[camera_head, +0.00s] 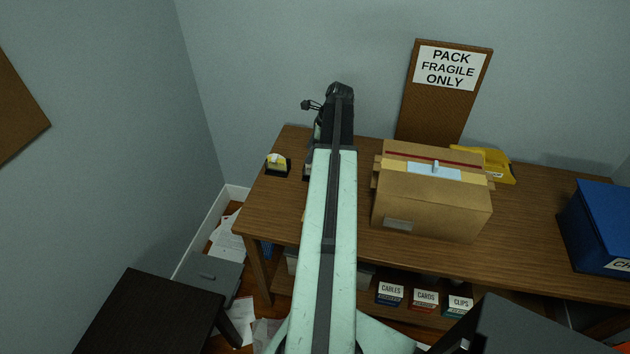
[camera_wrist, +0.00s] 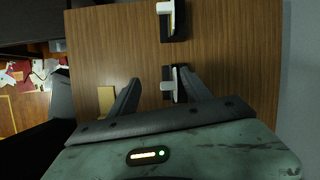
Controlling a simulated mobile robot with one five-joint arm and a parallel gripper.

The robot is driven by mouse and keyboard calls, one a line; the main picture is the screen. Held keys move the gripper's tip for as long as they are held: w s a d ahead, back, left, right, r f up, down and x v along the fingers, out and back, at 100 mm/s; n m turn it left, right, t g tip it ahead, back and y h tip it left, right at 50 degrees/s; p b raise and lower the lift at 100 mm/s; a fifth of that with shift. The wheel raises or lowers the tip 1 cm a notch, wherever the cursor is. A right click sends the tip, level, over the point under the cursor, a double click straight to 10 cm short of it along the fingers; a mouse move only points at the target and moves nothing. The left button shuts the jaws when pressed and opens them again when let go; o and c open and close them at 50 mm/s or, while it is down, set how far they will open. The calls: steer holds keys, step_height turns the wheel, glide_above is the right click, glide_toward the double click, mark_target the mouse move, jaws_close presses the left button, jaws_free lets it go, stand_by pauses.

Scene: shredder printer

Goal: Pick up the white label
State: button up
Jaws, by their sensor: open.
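My gripper (camera_wrist: 160,78) is open in the wrist view, its two dark fingers spread above the brown desk. A small white piece (camera_wrist: 168,86) on a black holder (camera_wrist: 182,82) shows between the fingers, nearer the right one; it may be the white label. I cannot tell whether a finger touches it. A second black holder with a white piece (camera_wrist: 165,22) lies beyond the fingertips. In the head view my arm hides most of the area around the gripper. A pale sheet (camera_head: 434,171) lies on top of the cardboard box (camera_head: 430,205).
A black holder with yellow notes (camera_head: 278,166) stands at the desk's left end. A yellow object (camera_head: 485,163) sits behind the box, and a blue bin (camera_head: 600,230) is at the right. A corkboard sign (camera_head: 445,95) leans on the wall. A tan piece (camera_wrist: 106,100) lies left of my fingers.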

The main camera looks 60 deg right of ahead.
steer(key=s+d+m, duration=0.2)
steer(key=s+d, duration=0.1)
steer(key=shift+t, duration=0.3)
steer(key=b+x, duration=0.7)
steer(key=x, duration=0.1)
steer(key=shift+s+a+f+b, duration=0.2)
steer(key=shift+f+b, duration=0.1)
steer(key=shift+r, duration=0.2)
steer(key=c, duration=1.1)
